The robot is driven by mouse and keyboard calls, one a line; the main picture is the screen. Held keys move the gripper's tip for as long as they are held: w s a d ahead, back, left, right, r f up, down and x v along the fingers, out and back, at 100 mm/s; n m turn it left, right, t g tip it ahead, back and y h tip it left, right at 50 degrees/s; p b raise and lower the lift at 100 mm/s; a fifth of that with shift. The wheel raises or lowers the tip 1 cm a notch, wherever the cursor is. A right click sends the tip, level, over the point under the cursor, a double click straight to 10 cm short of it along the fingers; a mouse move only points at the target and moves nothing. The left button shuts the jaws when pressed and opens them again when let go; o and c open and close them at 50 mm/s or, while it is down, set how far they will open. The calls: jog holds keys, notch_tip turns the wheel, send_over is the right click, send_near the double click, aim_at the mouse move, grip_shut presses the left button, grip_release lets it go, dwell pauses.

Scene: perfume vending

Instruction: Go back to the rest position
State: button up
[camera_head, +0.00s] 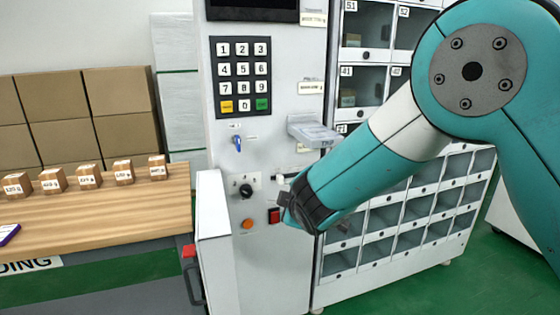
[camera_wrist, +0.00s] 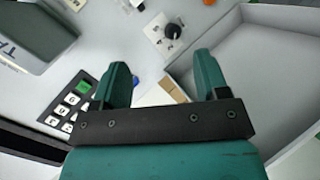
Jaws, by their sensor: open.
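My gripper (camera_wrist: 162,72) is open in the wrist view, its two green fingers apart. In the head view my teal arm reaches down and left across the white vending machine (camera_head: 285,60), with the wrist end in front of its lower control panel. The fingertips are mostly hidden there. The wrist view shows the panel's keypad (camera_wrist: 68,107) at lower left and a black knob (camera_wrist: 172,31) above the gripper. A small tan and white thing (camera_wrist: 172,92) shows behind the space between the fingers; I cannot tell what it is.
The panel carries a keypad (camera_head: 240,76), blue switch (camera_head: 238,144), orange button (camera_head: 247,225) and protruding grey housing (camera_head: 313,132). Lockers (camera_head: 408,225) stand behind my arm. Left, a wooden table (camera_head: 110,212) holds several small boxes, with larger cartons (camera_head: 52,97) behind. Green floor is clear at lower right.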

jog(key=s+d+r+m+g+p, duration=0.2)
jog(key=s+d+r+m+g, duration=0.15)
jog(key=s+r, duration=0.2)
jog(key=s+d+r+m+g+p, duration=0.2)
jog(key=s+d+r, duration=0.3)
jog(key=s, duration=0.2)
jog(key=s+d+r+m+g+p, duration=0.1)
jog(key=s+d+r+g, duration=0.1)
jog(key=s, duration=0.9)
jog(key=s+d+r+m+g+y+p, duration=0.1)
jog(key=s+r+g, duration=0.3)
jog(key=s, duration=0.8)
jog(key=shift+d+r+m+g+p, duration=0.15)
jog(key=shift+d+m+g+p, duration=0.2)
jog(key=shift+d+m+p, duration=0.45)
